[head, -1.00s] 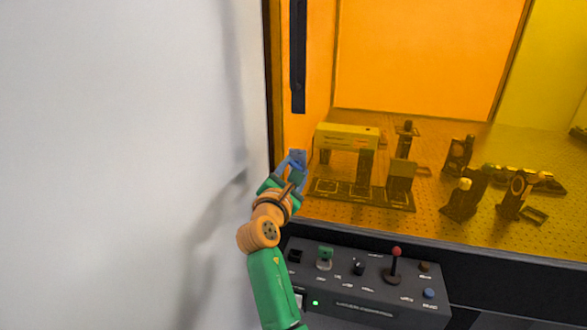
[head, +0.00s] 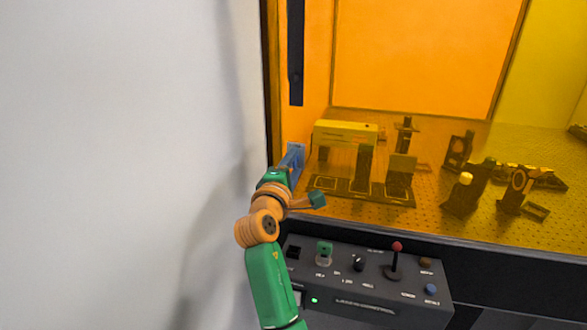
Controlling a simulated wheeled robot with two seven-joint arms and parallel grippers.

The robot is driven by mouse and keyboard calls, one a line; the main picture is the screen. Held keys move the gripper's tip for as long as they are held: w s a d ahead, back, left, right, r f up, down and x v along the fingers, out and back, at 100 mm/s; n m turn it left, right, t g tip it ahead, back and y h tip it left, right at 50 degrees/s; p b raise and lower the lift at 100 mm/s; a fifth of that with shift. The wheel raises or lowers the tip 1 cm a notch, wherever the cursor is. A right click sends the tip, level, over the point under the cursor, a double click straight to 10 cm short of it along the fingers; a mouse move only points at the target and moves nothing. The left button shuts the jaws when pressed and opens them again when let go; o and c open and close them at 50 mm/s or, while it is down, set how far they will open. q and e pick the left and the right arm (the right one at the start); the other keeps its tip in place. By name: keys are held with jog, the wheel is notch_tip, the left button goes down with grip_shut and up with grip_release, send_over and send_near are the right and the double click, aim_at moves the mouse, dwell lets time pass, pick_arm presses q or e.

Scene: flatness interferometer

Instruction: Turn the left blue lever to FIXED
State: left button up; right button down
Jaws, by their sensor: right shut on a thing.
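A blue lever (head: 296,155) stands at the lower left edge of the orange window, just beyond my right gripper. My right gripper (head: 289,172) reaches up from below and is shut on the lever; its fingertips are small and partly hidden by my own wrist. The lever's blue face shows upright above the wrist. No FIXED marking can be read at the lever. A second blue lever cannot be made out. My left gripper is out of view.
A control box (head: 365,283) with a red-topped joystick (head: 396,258), a green switch (head: 324,252) and several knobs sits below the window. Optics stand on a perforated plate behind the orange window (head: 420,60). A dark vertical handle (head: 296,50) hangs above the lever. A bare pale wall (head: 110,160) fills the left.

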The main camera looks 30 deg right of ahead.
jog(key=shift+r+m, duration=0.3)
jog(key=shift+m, duration=0.3)
jog(key=c, duration=0.6)
grip_release()
jog(key=shift+o, duration=1.4)
jog(key=shift+w+f, duration=0.1)
jog(key=shift+w, duration=0.05)
jog(key=shift+f, duration=0.2)
jog(key=shift+d, duration=0.1)
